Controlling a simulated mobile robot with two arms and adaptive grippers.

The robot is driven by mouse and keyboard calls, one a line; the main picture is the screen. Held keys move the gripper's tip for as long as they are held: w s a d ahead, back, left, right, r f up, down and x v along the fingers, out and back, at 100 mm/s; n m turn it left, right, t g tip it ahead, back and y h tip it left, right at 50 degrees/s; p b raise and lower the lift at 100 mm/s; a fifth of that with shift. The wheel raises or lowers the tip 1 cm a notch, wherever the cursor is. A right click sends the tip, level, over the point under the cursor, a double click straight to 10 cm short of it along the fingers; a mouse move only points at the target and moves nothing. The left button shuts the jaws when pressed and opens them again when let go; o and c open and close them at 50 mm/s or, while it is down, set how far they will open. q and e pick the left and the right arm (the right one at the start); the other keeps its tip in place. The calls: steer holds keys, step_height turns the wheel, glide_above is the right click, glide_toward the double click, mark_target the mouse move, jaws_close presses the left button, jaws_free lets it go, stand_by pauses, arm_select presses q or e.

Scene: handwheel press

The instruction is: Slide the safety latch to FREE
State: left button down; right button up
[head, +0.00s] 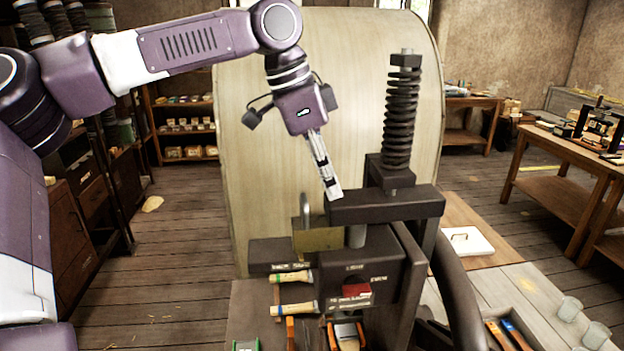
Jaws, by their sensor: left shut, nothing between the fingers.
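A dark press (385,203) stands in the middle, with a threaded screw (402,120) rising from its crossbar. On the front of its block is a small red piece (357,289) in a dark recess, with small pale labels around it that are too small to read surely. I cannot tell for sure whether this red piece is the safety latch, or its position. A brass-coloured plate (318,239) with a grey loop is left of the block. My left gripper (333,191) is shut and empty, pointing down by the crossbar's left end, above the plate. My right gripper is not in view.
Wooden-handled tools (293,308) lie in front of the block at lower left. A large pale cylinder (300,100) stands behind the press. A bench at right carries a white tablet (467,243) and glass jars (568,308). Floor at left is mostly open.

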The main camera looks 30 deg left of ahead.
mark_target(312, 223)
arm_select(q)
steer(key=shift+s+a+f+p, duration=0.1)
steer(key=shift+s+a+p, duration=0.15)
steer(key=shift+s+a, duration=0.4)
steer(key=shift+s+a+p, duration=0.2)
steer(key=shift+s+a, duration=0.25)
steer(key=shift+a, duration=0.3)
steer(key=shift+w+d, duration=0.15)
steer(key=s+a, duration=0.2)
steer(key=a, duration=0.1)
steer(key=shift+s+a, duration=0.2)
steer(key=shift+s, duration=0.1)
